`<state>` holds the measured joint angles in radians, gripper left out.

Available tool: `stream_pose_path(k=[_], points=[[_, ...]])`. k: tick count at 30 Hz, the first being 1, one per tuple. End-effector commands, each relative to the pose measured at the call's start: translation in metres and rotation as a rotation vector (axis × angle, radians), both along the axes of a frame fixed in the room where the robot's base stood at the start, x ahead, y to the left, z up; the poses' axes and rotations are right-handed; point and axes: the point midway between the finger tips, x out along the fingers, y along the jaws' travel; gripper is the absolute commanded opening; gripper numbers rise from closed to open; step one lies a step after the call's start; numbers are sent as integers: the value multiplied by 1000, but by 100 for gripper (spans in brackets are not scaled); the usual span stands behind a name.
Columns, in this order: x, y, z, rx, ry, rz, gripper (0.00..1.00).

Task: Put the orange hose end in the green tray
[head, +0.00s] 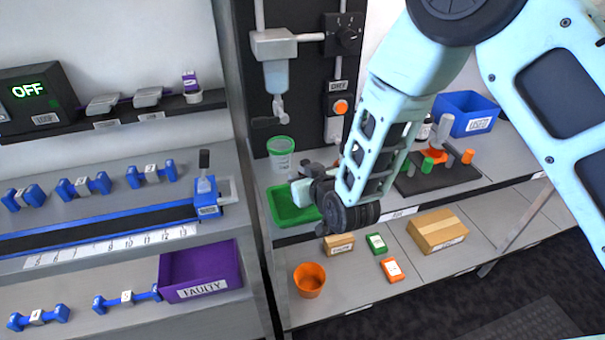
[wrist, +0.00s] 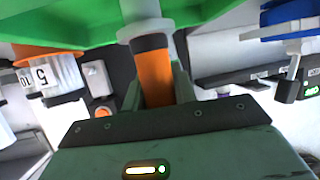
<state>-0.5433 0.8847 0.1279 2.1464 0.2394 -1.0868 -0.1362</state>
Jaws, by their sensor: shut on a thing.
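The green tray (head: 283,208) sits on the grey shelf below the clear green-rimmed cup. My gripper (head: 303,190) is over the tray's right part, close to it. In the wrist view my gripper (wrist: 157,88) is shut on the orange hose end (wrist: 153,70), an orange cylinder with a dark band and a pale tip. The pale tip points toward a green surface (wrist: 60,22), which looks like the tray. I cannot tell whether the tip touches it. In the head view my gripper and arm hide the hose end.
A green-rimmed cup (head: 281,146) stands just behind the tray. A dark stand (head: 437,180) with green, orange and grey pieces is at the right, near a blue bin (head: 466,110). An orange cup (head: 309,279) and boxes (head: 437,231) are on the lower shelf.

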Motion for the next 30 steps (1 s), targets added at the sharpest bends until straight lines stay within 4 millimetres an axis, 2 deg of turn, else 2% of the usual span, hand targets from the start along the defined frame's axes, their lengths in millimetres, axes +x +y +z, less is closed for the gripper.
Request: stream_pose_path(k=[7, 8, 10, 21, 26, 30], points=[[0, 0, -2, 0, -1, 0, 1], [0, 0, -3, 0, 0, 0, 30], [0, 0, -2, 0, 0, 0, 49], [0, 0, 3, 0, 0, 0, 49], [-20, -9, 9, 1, -1, 1, 49], [-46, -21, 20, 0, 0, 1, 49]])
